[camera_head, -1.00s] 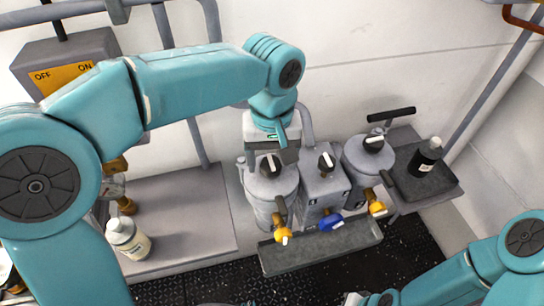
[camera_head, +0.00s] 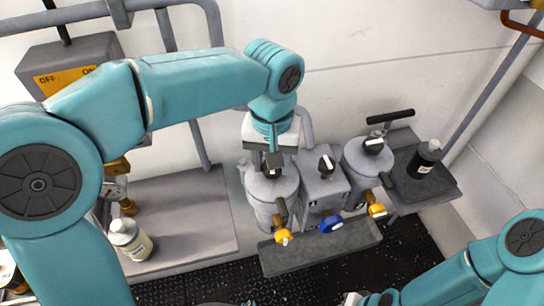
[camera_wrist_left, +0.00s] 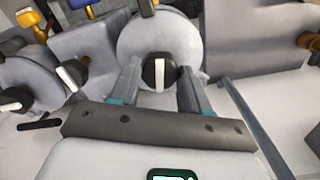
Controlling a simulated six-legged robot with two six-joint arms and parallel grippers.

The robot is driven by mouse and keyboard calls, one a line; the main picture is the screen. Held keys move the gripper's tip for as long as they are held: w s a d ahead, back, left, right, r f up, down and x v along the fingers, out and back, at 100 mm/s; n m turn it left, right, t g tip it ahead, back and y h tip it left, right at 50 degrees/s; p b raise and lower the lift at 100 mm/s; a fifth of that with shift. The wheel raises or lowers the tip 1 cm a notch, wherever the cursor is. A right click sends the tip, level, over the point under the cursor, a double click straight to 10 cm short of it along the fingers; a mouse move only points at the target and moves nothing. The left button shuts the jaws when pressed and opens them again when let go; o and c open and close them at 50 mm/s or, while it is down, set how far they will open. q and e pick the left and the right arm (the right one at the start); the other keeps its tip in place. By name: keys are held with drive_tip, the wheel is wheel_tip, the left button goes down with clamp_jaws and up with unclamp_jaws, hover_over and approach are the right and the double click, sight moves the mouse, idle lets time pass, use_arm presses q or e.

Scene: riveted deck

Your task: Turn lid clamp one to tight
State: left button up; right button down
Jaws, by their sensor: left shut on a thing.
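A grey round canister (camera_head: 256,188) stands leftmost of three against the wall. Its lid carries a black clamp knob (camera_head: 271,170) with a white stripe. In the left wrist view the knob (camera_wrist_left: 159,73) sits between my two fingers, its stripe lying along the finger direction. Similar knobs sit on the middle square canister (camera_head: 326,166) and the right canister (camera_head: 374,144). My right arm shows at bottom right; its fingers are not visible.
Yellow (camera_head: 283,236), blue (camera_head: 331,223) and yellow (camera_head: 377,210) tap handles stick out in front, above a grey trough (camera_head: 320,246). A black bottle (camera_head: 424,160) stands on the right tray, a white bottle (camera_head: 131,240) on the left bench. An OFF/ON box (camera_head: 66,62) is behind my left arm.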

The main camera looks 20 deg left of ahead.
use_arm(q)
drive_tip(key=m+p, duration=0.1)
drive_tip(key=m, duration=0.3)
drive_tip(key=shift+w+r+m, duration=0.1)
drive_tip(key=shift+r+m, duration=0.05)
drive_tip(key=shift+m, duration=0.15)
drive_tip(key=m+p, duration=0.1)
drive_tip(key=m, duration=0.2)
drive_tip(key=shift+m+p, duration=0.3)
drive_tip(key=shift+m, duration=0.1)
drive_tip(key=m+p, duration=0.1)
drive_tip(key=m, duration=0.2)
drive_tip(key=shift+m+p, duration=0.45)
drive_tip(key=shift+m, duration=1.55)
drive_tip(key=o, duration=1.1)
drive_tip(key=shift+c, duration=0.2)
wheel_tip(320, 180, up, 16)
drive_tip(key=p, duration=0.1)
